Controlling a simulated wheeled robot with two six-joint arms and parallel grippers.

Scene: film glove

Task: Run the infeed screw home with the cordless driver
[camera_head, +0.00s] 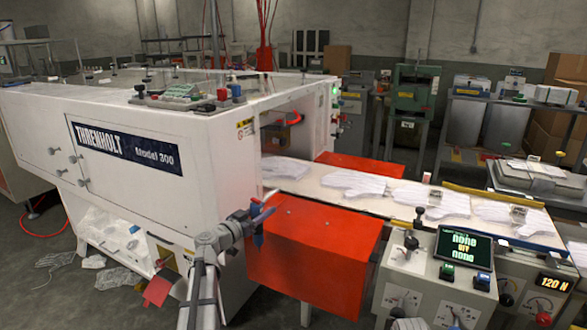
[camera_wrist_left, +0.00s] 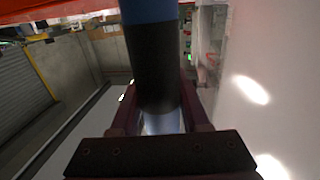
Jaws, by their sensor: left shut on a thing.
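My left gripper (camera_head: 255,214) is in front of the white machine, near its open end and beside the orange-red guard. It is shut on the cordless driver (camera_head: 259,238), a small blue and dark shape in the head view. In the left wrist view the driver's dark, round grip (camera_wrist_left: 155,72) stands between the fingers, with a blue part above it. The driver's bit cannot be made out. I cannot pick out the infeed screw in either view. My right gripper is not in view.
The white machine (camera_head: 30,130) fills the left. The orange-red guard (camera_head: 315,262) stands close right of my gripper. A conveyor (camera_head: 300,182) carries several white gloves rightward. A control panel (camera_head: 463,250) stands front right. Scraps (camera_head: 115,277) lie on the floor at left.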

